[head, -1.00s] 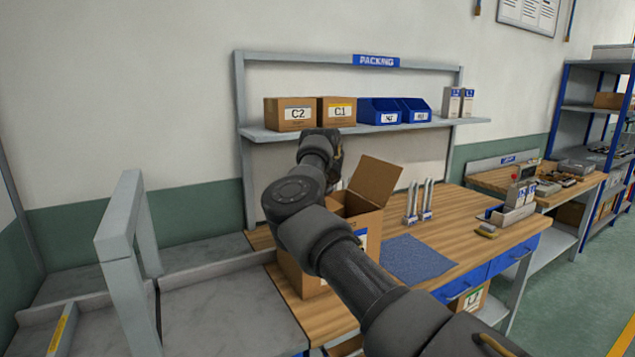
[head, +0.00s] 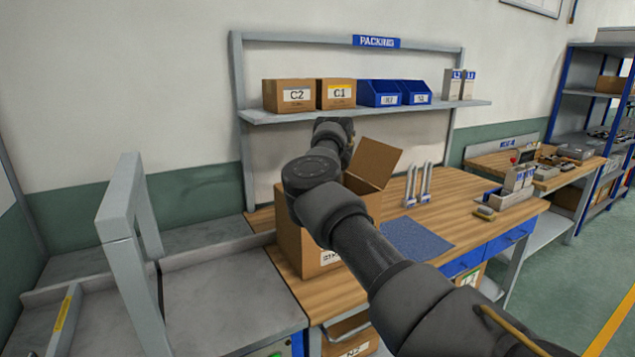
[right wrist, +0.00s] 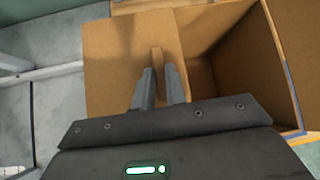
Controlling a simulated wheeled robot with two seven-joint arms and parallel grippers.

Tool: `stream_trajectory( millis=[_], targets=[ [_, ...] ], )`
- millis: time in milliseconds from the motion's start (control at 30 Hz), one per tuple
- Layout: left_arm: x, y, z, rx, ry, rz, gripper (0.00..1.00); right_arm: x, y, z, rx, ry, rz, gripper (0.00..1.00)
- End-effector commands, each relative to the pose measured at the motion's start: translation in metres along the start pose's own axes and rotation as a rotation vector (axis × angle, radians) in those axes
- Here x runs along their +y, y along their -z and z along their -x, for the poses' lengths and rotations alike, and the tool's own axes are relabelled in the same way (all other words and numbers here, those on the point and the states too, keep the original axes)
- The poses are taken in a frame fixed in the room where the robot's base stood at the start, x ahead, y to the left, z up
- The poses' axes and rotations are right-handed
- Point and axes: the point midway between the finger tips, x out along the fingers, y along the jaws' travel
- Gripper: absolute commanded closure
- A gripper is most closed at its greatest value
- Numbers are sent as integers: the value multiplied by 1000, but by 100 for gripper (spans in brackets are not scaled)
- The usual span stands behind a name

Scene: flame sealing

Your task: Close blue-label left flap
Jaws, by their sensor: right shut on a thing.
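The open cardboard box (head: 294,240) stands on the wooden bench, with one flap (head: 374,160) raised at its right. Its front label (head: 330,257) is mostly hidden behind my right arm. In the right wrist view, a wide cardboard flap (right wrist: 115,65) lies at left, beside the open box interior (right wrist: 235,70). My right gripper (right wrist: 159,70) is over that flap, near its inner edge, and is shut on a narrow tan piece (right wrist: 156,57) between its fingertips. In the head view, the fingers are hidden behind my arm. My left gripper is out of view.
A grey conveyor-like surface (head: 220,310) and grey frame (head: 117,225) are left of the bench. A blue mat (head: 417,237) and upright grey holders (head: 417,185) are right of the box. A shelf (head: 380,116) with bins spans the back.

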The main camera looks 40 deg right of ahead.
Motion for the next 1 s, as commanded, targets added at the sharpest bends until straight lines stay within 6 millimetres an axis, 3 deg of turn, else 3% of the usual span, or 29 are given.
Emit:
stream_trajectory(
  millis=[67,100,233,567,667,1000],
  targets=[
    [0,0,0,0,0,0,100,-2,3,-1,7,3,0,100],
    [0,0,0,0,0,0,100,-2,3,-1,7,3,-1,83],
    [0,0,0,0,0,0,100,-1,2,-1,5,2,0,66],
    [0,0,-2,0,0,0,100,1,0,3,2,1,1,65],
    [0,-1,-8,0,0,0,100,0,1,14,1,3,0,65],
    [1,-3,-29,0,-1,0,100,0,2,80,-1,1,-2,65]
  ],
)
